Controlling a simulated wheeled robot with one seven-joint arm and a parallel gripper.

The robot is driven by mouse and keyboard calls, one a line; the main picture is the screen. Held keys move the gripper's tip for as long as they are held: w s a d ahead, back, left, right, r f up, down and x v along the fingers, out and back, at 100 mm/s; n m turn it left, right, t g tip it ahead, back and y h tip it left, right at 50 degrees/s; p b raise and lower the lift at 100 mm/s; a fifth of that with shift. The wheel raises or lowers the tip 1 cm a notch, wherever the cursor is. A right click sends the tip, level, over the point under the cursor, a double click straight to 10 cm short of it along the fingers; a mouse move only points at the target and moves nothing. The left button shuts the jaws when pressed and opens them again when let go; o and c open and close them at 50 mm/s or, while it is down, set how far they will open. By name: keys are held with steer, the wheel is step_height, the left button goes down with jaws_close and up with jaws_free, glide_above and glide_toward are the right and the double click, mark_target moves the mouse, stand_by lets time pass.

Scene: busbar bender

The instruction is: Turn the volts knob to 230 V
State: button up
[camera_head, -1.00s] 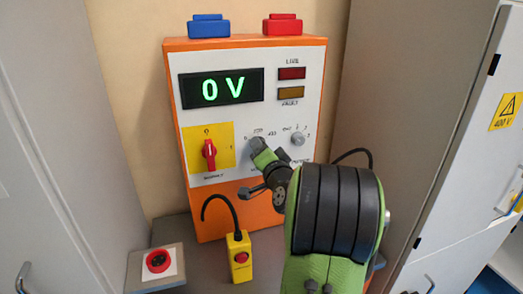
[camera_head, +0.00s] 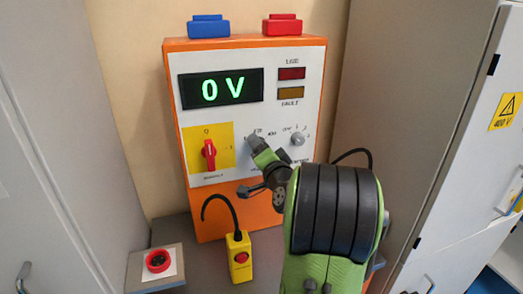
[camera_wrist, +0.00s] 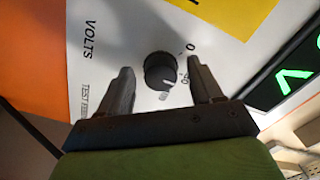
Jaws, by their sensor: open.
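The volts knob (camera_wrist: 160,70) is a dark round knob on the white panel, beside printed marks and the word VOLTS in the wrist view. My gripper (camera_wrist: 160,66) is open, with one finger on each side of the knob in the picture. A gap shows between each finger and the knob, and I cannot tell how far the tips are from the panel. In the head view my gripper (camera_head: 254,142) covers the knob. The display (camera_head: 222,87) reads 0 V in green.
A red switch on a yellow plate (camera_head: 223,147) is left of my gripper, and a grey knob (camera_head: 298,139) is right of it. A yellow pendant (camera_head: 238,258) and a red emergency button (camera_head: 158,261) are below. Cabinets stand on both sides.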

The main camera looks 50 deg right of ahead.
steer(key=shift+s, duration=0.15)
steer(key=b+v, duration=0.4)
steer(key=v, duration=1.1)
steer(key=shift+s+a, duration=0.2)
steer(key=w+a+f+n+g+y+p, duration=0.1)
steer(key=a+n+g+y+p, duration=0.35)
steer(key=a, duration=0.65)
steer(key=w+a+f+n+g+y+p, duration=0.1)
steer(key=a+f+n+y+p, duration=0.1)
steer(key=a+n+y, duration=0.5)
steer(key=s+a+n+g+h+p, duration=0.2)
steer(key=s+a+n+g+p, duration=0.1)
steer(key=s+a, duration=0.4)
steer(key=shift+s+r+n+g+h, duration=0.35)
steer(key=shift+s+n+g, duration=0.5)
steer(key=shift+s+n, duration=0.4)
